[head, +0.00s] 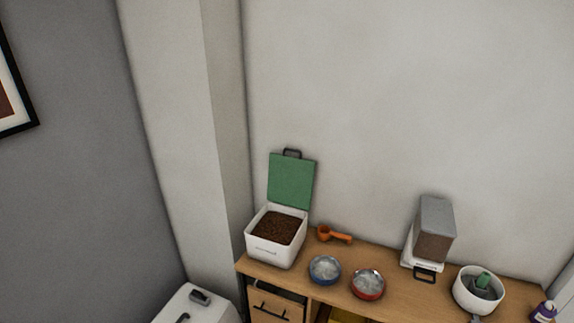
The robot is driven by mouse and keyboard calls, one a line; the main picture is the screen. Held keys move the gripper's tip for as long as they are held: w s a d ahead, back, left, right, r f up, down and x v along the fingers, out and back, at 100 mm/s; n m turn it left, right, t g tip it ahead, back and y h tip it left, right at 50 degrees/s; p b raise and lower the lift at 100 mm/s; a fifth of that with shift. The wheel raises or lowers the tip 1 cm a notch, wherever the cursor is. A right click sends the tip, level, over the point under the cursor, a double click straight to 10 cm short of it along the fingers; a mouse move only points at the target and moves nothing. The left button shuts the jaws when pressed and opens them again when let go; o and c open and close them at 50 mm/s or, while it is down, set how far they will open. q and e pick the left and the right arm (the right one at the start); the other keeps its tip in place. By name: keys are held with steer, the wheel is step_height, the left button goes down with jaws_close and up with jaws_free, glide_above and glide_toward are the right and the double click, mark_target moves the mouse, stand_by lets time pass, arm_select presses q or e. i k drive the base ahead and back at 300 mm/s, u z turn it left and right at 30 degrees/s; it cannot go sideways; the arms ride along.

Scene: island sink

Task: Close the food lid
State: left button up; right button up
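A white food box (270,248) stands at the left end of a wooden cabinet top. It is filled with brown food (277,229). Its green lid (291,181) stands open and upright at the back of the box, with a dark handle (292,153) on its top edge. Neither of my grippers shows in the head view.
An orange scoop (335,235), a blue bowl (324,269) and a red bowl (367,283) sit right of the box. Further right are a grey-topped dispenser (433,229), a white round bowl (480,290) and a purple bottle (544,311). A wall stands close behind the cabinet (393,284).

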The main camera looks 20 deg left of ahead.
mark_target(291, 179)
steer(key=z, duration=0.4)
steer(key=i, duration=0.85)
steer(key=u, duration=0.95)
steer(key=i, duration=0.6)
steer(key=u, duration=0.65)
